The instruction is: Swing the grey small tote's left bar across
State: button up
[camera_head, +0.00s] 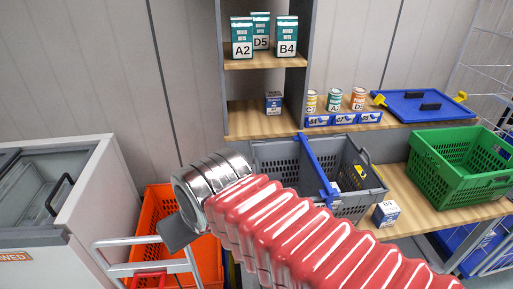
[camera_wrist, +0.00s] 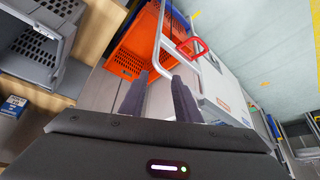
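The grey small tote (camera_head: 275,155) stands on the wooden shelf in the middle of the head view, its front partly hidden by my red arm. A blue bar (camera_head: 318,168) runs across the tote from its back rim to its front rim, near the middle. I cannot tell a second bar for certain. A grey tote (camera_wrist: 42,42) also shows at the left of the wrist view. My gripper (camera_wrist: 159,85) has its two dark fingers apart with nothing between them. It points away from the tote, toward the orange tote and trolley.
An orange tote (camera_head: 154,196) and a metal trolley handle (camera_head: 120,241) are low on the left, beside a white cabinet (camera_head: 85,200). A green crate (camera_head: 455,180) and small box (camera_head: 386,213) flank the grey tote's right. Boxes and cans stand on shelves above.

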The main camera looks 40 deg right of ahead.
jog(key=w+d+r+m+g+h, duration=0.1)
jog(key=w+d+r+m, duration=0.15)
jog(key=w+d, duration=0.85)
jog(key=m+g+h, duration=0.1)
jog(key=m, duration=0.3)
send_near(257, 161)
jog(key=shift+w+a+f, duration=0.3)
jog(key=shift+a+f, duration=0.1)
jog(key=shift+f, duration=0.3)
jog(key=shift+d, duration=0.35)
jog(key=shift+f, duration=0.1)
jog(key=shift+x, duration=3.5)
jog(key=shift+c, duration=0.6)
jog(key=c, duration=0.5)
